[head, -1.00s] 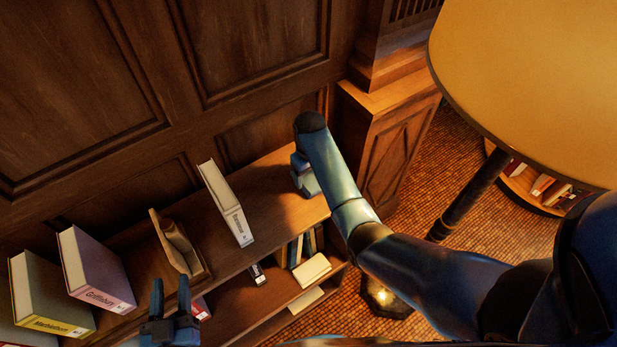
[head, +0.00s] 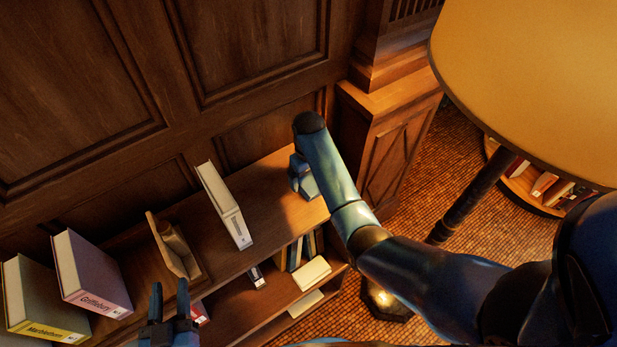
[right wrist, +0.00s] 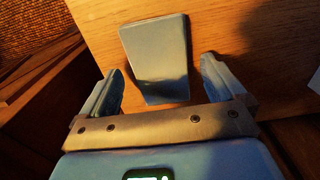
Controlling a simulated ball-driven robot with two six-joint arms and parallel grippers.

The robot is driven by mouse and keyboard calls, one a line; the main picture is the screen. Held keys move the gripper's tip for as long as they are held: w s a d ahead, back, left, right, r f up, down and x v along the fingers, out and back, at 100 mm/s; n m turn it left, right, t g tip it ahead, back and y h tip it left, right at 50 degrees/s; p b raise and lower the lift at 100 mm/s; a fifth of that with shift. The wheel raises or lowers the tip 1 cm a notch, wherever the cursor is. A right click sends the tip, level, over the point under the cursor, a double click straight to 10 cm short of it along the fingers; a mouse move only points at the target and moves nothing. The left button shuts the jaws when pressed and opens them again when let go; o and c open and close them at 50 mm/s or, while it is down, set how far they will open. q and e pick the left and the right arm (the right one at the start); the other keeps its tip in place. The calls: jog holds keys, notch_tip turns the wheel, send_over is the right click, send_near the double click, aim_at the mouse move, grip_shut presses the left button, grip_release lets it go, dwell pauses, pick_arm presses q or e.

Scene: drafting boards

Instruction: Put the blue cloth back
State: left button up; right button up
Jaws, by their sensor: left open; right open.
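My right gripper (right wrist: 162,72) is open over a wooden shelf top in the right wrist view. A plain blue-grey block (right wrist: 157,60) lies between its fingers, with a gap on each side. I cannot tell whether this is the blue cloth; no draped cloth shows. In the head view my right gripper (head: 304,178) is low over the right end of the shelf, partly hidden by my arm, and the block cannot be told apart there. My left gripper (head: 169,300) is open and empty at the bottom, in front of the shelf.
Books fill part of the lower shelf. A lampshade (head: 540,90) and cabinet (head: 390,150) are to the right.

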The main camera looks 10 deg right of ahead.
aim_at(308, 180)
notch_tip(308, 180, up, 6)
jog(key=shift+w+b, duration=0.1)
jog(key=shift+b, duration=0.75)
jog(key=shift+r+p, duration=2.55)
jog(key=shift+r, duration=0.05)
